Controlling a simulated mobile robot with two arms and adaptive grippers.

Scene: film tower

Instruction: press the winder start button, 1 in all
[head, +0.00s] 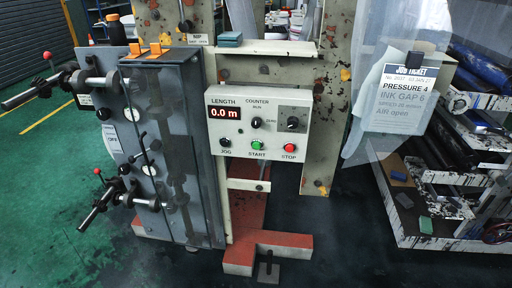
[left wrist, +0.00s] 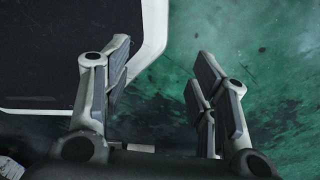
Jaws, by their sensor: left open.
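The winder control box (head: 258,122) is a pale panel in the middle of the head view. Its green START button (head: 257,146) sits on the lower row, with the red STOP button (head: 289,148) to its right and the black JOG button (head: 225,142) to its left. The LENGTH display (head: 225,113) reads 0.0 m in red. My left gripper (left wrist: 158,85) shows only in the left wrist view, open and empty above the green floor, far from any button. My right gripper is in neither view.
A grey machine with black handles (head: 170,130) stands left of the box. A job ticket (head: 405,95) hangs at the right. A shelf rack (head: 440,190) with rolls is at the far right. A red base beam (head: 265,240) lies below the box. Green floor is free at the left.

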